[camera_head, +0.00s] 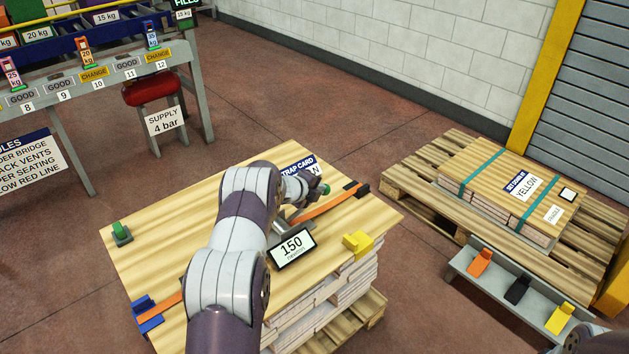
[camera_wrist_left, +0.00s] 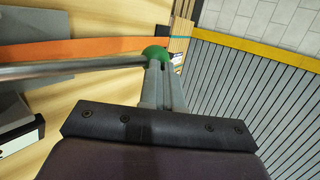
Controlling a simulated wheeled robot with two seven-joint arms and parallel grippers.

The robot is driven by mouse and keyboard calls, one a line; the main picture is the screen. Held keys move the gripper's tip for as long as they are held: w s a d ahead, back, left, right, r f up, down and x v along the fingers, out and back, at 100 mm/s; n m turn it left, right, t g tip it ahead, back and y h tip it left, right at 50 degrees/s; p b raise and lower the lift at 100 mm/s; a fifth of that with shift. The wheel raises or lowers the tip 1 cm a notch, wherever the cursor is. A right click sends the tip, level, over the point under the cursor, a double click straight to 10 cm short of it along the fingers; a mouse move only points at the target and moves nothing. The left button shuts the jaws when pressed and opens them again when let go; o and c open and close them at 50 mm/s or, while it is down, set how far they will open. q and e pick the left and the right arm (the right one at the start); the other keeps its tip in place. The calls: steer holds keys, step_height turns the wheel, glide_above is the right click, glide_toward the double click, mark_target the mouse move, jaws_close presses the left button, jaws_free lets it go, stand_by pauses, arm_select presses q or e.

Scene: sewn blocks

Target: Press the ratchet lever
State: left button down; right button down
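The ratchet lever (camera_wrist_left: 85,68) is a grey metal rod with a round green knob (camera_wrist_left: 155,54) at its end. In the head view the green knob (camera_head: 325,189) shows just beyond my left gripper (camera_head: 308,187), and my arm hides much of the lever. In the left wrist view the fingers of my left gripper (camera_wrist_left: 160,66) are close together, with their tips at the knob; I cannot tell whether they touch it. An orange strap (camera_head: 325,205) crosses the wooden stack top (camera_head: 180,215). A display (camera_head: 291,248) reads 150. My right gripper is not in view.
A yellow block (camera_head: 357,243) and a small green piece on a grey base (camera_head: 121,232) sit on the stack. A tray (camera_head: 490,275) with orange, black and yellow pieces stands at right, before another strapped stack (camera_head: 480,190). Bare floor lies between the stacks.

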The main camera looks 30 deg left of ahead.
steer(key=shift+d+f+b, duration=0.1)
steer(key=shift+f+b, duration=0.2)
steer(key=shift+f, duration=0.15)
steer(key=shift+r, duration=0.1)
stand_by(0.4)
